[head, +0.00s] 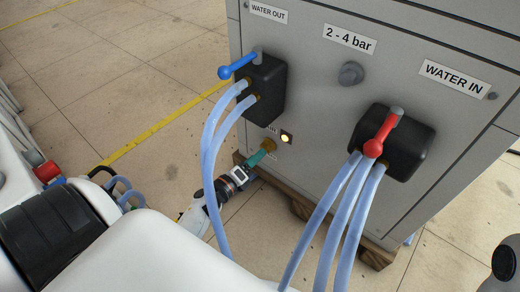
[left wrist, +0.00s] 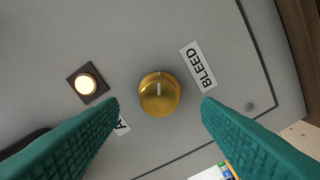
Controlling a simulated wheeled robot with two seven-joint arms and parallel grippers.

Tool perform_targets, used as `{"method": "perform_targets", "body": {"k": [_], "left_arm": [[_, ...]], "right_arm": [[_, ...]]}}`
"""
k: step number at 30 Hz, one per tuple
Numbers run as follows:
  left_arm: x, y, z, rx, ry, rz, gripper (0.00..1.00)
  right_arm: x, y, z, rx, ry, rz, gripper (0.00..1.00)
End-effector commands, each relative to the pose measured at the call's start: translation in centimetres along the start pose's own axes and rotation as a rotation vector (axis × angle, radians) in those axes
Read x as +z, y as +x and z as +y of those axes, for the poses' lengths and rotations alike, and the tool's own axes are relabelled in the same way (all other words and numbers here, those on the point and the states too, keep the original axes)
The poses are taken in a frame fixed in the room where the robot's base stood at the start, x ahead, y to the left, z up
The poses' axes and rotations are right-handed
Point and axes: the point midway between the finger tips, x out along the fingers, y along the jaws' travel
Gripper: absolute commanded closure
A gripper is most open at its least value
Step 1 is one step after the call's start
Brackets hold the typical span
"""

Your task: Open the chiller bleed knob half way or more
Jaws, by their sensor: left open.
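The bleed knob (left wrist: 159,94) is a round brass knob on the grey chiller panel, with a pale pointer line running nearly straight up and down in the left wrist view. A label reading BLEED (left wrist: 198,67) is beside it. In the head view the knob (head: 268,145) shows low on the panel, just beyond the teal fingers. My left gripper (left wrist: 160,104) is open, with one teal finger on each side of the knob and a visible gap to both. In the head view my left gripper (head: 258,158) is close to the panel. My right gripper is not seen.
A lit indicator (head: 286,137) is beside the knob. A blue-handled valve (head: 238,66) and a red-handled valve (head: 383,132) sit higher on the chiller (head: 320,90), with pale blue hoses hanging past my left arm. A wooden pallet (head: 300,207) is below. Open floor lies left.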

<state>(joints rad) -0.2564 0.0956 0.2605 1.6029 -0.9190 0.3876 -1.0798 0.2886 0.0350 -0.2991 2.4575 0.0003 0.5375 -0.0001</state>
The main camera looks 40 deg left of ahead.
Motion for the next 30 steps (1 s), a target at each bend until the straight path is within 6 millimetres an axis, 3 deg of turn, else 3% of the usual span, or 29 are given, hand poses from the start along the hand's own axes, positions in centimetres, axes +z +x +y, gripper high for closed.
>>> {"method": "perform_targets", "body": {"k": [6, 12, 30], "left_arm": [[-0.1, -4.9, 0.2, -0.005, -0.002, -0.002, 0.41], [0.0, -7.8, 0.1, -0.002, -0.002, -0.002, 0.41], [0.1, -8.5, 0.0, 0.000, 0.000, -0.001, 0.41]], "right_arm": [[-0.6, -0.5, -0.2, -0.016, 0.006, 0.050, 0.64], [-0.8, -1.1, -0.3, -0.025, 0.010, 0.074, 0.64], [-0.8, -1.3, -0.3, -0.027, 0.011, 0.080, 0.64]]}}
